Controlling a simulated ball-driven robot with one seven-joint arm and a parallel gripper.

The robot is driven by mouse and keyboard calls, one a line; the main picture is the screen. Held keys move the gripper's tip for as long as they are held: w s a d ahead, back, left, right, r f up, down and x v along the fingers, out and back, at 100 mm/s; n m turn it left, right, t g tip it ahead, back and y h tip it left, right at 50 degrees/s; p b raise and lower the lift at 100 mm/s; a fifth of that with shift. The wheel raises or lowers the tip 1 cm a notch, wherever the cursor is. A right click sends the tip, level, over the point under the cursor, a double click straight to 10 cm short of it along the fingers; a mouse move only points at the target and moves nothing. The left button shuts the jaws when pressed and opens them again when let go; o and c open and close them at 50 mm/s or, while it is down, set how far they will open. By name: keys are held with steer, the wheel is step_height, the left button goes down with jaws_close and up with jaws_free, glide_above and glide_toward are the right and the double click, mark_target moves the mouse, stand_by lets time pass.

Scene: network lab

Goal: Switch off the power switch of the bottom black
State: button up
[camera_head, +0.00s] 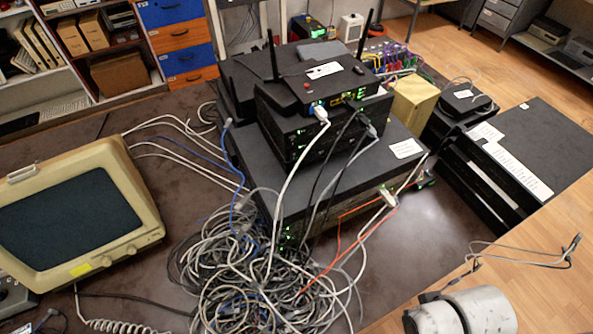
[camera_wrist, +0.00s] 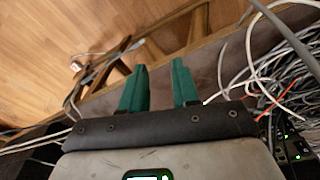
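A stack of black network devices stands on the dark table in the head view. The bottom black device (camera_head: 310,165) is a wide box with a white label on top. Cables hang over its front, and green lights show at its lower left. I cannot make out its power switch. My gripper (camera_wrist: 158,67) shows in the wrist view as two green fingers, apart, with nothing between them. A black device with green lights (camera_wrist: 298,150) shows at the lower right there.
A large tangle of cables (camera_head: 255,280) lies in front of the stack. A beige monitor (camera_head: 75,210) stands at the left. More black boxes (camera_head: 520,150) and a yellowish box (camera_head: 412,102) are at the right. Loose cables (camera_head: 525,260) lie over the wooden surface at lower right.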

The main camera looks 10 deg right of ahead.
steer(key=w+m+t, duration=0.1)
steer(key=w, duration=0.1)
steer(key=w+a+m+t, duration=0.1)
steer(key=w, duration=0.1)
steer(key=w+a+m+t+b, duration=0.1)
steer(key=shift+w+a+r, duration=0.15)
steer(key=shift+w+r, duration=0.1)
steer(key=shift+w, duration=0.15)
steer(key=c, duration=0.4)
steer(key=w+a+r+m+t, duration=0.1)
steer(key=w, duration=0.1)
steer(key=w+a+r+m+t, duration=0.1)
steer(key=w, duration=0.1)
steer(key=w+a+r+m+t+y, duration=0.1)
steer(key=w+a+m+t, duration=0.1)
steer(key=shift+w+b, duration=0.25)
steer(key=shift+b, duration=0.15)
jaws_close()
steer(key=w+a+r+m+t+y+b, duration=0.1)
steer(key=w+a+r+m+t+y, duration=0.2)
steer(key=r, duration=0.7)
steer(key=shift+w+a+m+t, duration=1.2)
steer(key=shift+a+m+t, duration=0.8)
steer(key=shift+a, duration=0.6)
